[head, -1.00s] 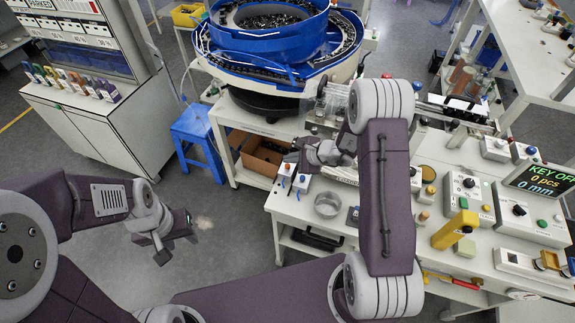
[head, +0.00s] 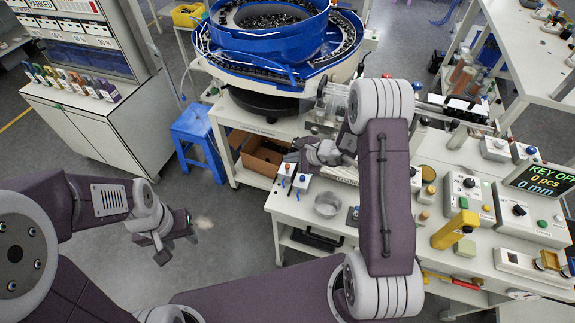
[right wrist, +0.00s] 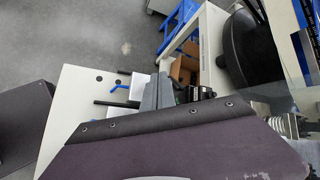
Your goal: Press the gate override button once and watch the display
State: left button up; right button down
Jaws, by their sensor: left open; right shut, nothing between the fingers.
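The display (head: 540,180) at the right of the bench reads "KEY OFF", "0 pcs", "0 mm". I cannot read a label naming the gate override button. Two small white boxes stand at the bench's left edge, one with an orange top (head: 287,168), one with a dark blue top (head: 303,178). My right gripper (head: 298,156) is shut and empty, just beyond and above these boxes; its fingers also show in the right wrist view (right wrist: 156,94). I cannot tell any contact. My left gripper (head: 178,242) is open and empty over the floor.
A blue bowl feeder (head: 270,50) stands behind the bench. A clear dish (head: 327,204), a yellow block (head: 455,230) and control boxes (head: 466,192) with knobs and buttons sit on the bench. A blue stool (head: 193,122) stands left. My right arm hides part of the bench.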

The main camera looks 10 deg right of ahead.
jog(key=shift+f+b, duration=0.45)
jog(key=shift+b, duration=0.2)
jog(key=shift+f+b, duration=0.5)
jog(key=shift+b, duration=0.25)
dwell(0.5)
dwell(0.4)
jog(key=shift+r+p, duration=0.5)
jog(key=shift+r, duration=0.45)
notch_tip(320, 180, up, 5)
jog(key=p, duration=0.3)
dwell(0.5)
